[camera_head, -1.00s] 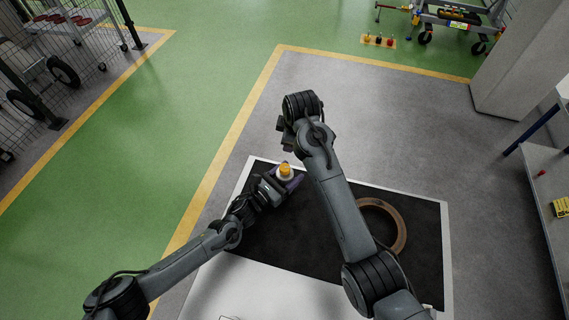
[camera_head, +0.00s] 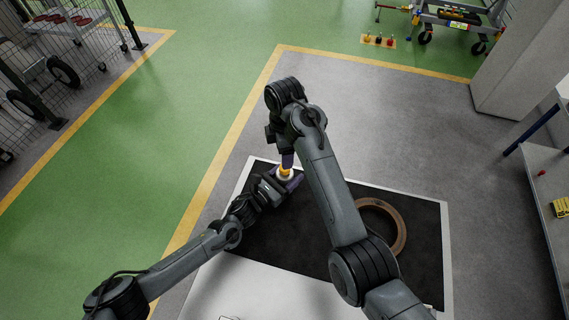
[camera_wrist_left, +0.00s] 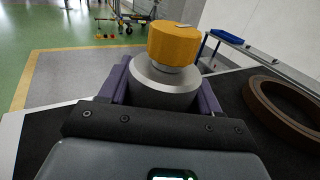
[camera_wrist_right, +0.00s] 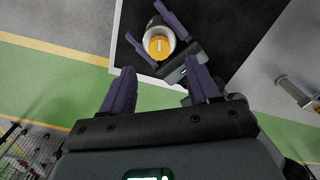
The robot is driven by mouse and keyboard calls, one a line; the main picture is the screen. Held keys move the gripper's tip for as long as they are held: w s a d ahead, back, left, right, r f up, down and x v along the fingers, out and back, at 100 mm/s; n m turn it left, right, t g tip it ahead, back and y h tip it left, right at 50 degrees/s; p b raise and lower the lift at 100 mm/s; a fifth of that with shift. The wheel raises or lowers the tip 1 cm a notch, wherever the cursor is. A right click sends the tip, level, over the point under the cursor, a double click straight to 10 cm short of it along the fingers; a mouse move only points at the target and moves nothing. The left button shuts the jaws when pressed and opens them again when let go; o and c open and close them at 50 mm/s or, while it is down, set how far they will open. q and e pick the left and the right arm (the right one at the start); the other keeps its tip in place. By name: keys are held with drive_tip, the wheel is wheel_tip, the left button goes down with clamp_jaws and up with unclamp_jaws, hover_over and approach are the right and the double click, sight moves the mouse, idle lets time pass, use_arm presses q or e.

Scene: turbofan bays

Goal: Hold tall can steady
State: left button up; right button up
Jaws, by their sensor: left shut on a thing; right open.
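The tall can is a silvery metal can (camera_wrist_left: 160,86) with an orange cap (camera_wrist_left: 175,42). In the left wrist view it stands upright between the purple fingers of my left gripper (camera_wrist_left: 163,88), which is shut on it. In the head view the can's cap (camera_head: 285,171) shows at the left gripper (camera_head: 284,180) over the black mat. My right gripper (camera_wrist_right: 163,92) is open and empty. In the right wrist view the cap (camera_wrist_right: 158,45) lies beyond its fingertips, apart from them. In the head view a purple finger of the right gripper overlaps the area just above the cap.
A brown ring (camera_head: 398,240) lies on the black mat (camera_head: 270,245) of the white-edged table, right of my right arm. A grey bench (camera_head: 548,180) stands at the right edge. Grey floor beyond the table is clear.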

use_arm(q)
drive_tip(key=shift+f, duration=0.1)
use_arm(e)
wheel_tip(320, 180, down, 6)
drive_tip(key=shift+f, duration=0.25)
drive_tip(key=c, duration=1.1)
drive_tip(key=shift+o, duration=0.2)
drive_tip(key=shift+m, duration=0.3)
drive_tip(key=m, duration=0.3)
drive_tip(key=shift+m, duration=2.1)
